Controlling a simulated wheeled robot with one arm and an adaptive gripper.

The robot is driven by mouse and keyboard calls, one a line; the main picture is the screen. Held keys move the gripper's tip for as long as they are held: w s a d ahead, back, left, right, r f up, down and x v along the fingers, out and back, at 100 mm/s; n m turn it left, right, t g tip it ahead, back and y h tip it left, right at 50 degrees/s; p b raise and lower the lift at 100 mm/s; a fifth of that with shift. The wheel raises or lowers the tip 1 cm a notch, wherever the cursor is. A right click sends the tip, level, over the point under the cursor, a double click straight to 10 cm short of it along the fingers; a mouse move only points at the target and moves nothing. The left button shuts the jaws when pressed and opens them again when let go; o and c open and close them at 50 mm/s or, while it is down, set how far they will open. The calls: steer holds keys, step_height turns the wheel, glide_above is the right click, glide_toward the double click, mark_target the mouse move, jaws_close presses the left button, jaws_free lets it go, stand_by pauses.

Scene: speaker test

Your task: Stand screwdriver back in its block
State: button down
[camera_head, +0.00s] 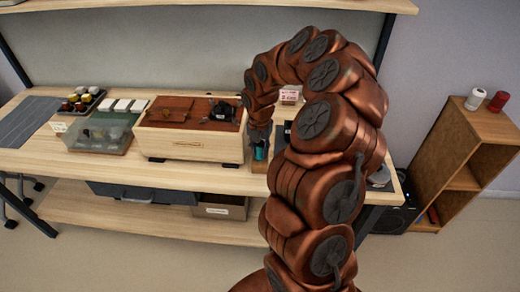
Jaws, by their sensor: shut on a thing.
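My gripper (260,141) is at the end of my copper-coloured arm, pointing down over the workbench just right of the wooden box. It is shut on a small teal thing that looks like the handle of the screwdriver (260,152). The fingers are small and dark here, and the screwdriver's shaft cannot be made out. A light wooden piece (259,167) shows just below the teal handle and may be the block. Whether the screwdriver touches it or stands in it cannot be told. My arm hides the bench to the right.
A wooden box (190,145) with a brown top and a black device on it stands close left of my gripper. Further left are a clear-lidded tray (103,133), white boxes (123,105) and a grey mat (28,118). A wooden shelf unit (460,140) stands right.

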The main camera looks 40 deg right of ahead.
steer(key=shift+f, duration=0.25)
steer(key=c, duration=0.8)
jaws_free()
